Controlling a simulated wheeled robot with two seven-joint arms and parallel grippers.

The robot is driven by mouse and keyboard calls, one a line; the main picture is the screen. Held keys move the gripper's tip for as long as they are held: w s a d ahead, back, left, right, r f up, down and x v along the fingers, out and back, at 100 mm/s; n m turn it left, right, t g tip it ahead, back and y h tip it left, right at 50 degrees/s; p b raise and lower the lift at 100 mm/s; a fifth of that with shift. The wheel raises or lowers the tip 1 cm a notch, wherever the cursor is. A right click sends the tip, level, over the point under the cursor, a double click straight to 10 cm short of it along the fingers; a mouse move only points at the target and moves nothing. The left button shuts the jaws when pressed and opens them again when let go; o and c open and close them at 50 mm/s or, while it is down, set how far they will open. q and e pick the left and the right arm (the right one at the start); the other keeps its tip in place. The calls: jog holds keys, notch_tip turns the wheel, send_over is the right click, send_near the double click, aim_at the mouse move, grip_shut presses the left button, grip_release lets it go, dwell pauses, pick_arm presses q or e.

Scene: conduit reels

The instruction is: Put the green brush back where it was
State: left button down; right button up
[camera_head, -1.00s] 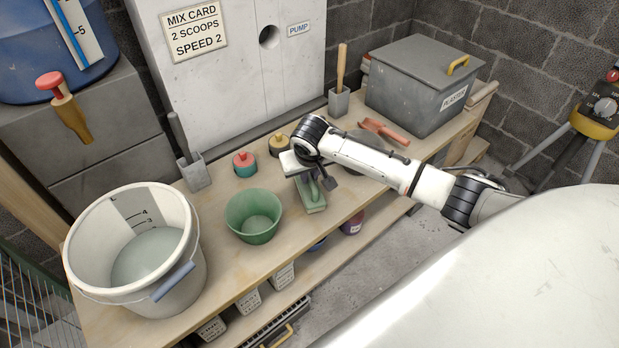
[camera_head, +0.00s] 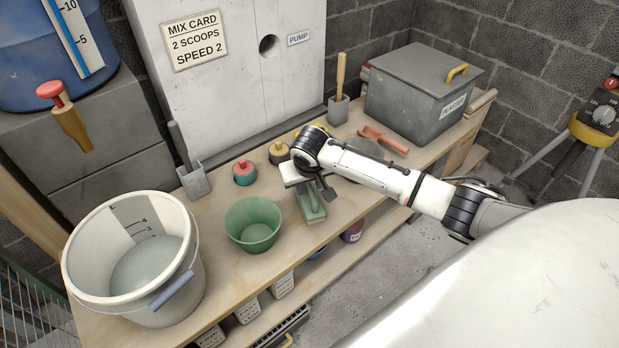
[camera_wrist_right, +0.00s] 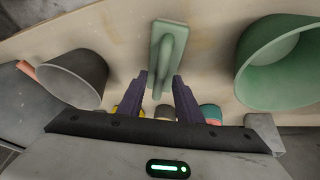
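A green flat block with a raised handle, which looks like the green brush (camera_head: 312,210), lies on the wooden bench to the right of the green bucket. In the right wrist view the brush (camera_wrist_right: 176,35) is straight ahead, with its handle end pointing back between my fingers. My right gripper (camera_head: 313,190) is just above the brush in the head view, partly hiding it. In the wrist view the two dark fingers of the right gripper (camera_wrist_right: 160,80) stand apart, with visible gaps beside the handle. My left gripper is not in view.
The green bucket (camera_head: 253,222) stands close left of the brush, with a large white bucket (camera_head: 185,285) farther left. Red-topped (camera_head: 244,170) and yellowish (camera_head: 278,150) pots stand behind.

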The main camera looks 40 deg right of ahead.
jog(key=p+v, duration=0.1)
jog(key=v, duration=1)
jog(key=shift+r+p, duration=0.15)
jog(key=shift+p, duration=0.25)
jog(key=shift+s+a, duration=0.15)
jog(key=s+a+f+n+y, duration=0.35)
jog(key=s+a+f, duration=0.25)
jog(key=s+a, duration=0.5)
jog(key=s+d+n, duration=0.1)
jog(key=s+n, duration=0.1)
jog(key=s, duration=1.5)
jog(key=w+a+f+t, duration=0.2)
jog(key=f, duration=0.3)
jog(key=w+a+f+t+y, duration=0.1)
jog(key=w+a+f+t, duration=0.1)
jog(key=f, duration=0.4)
jog(key=shift+w+a+f, duration=0.35)
jog(key=shift+w+a, duration=0.1)
jog(key=shift+a, duration=0.2)
jog(key=shift+y, duration=0.25)
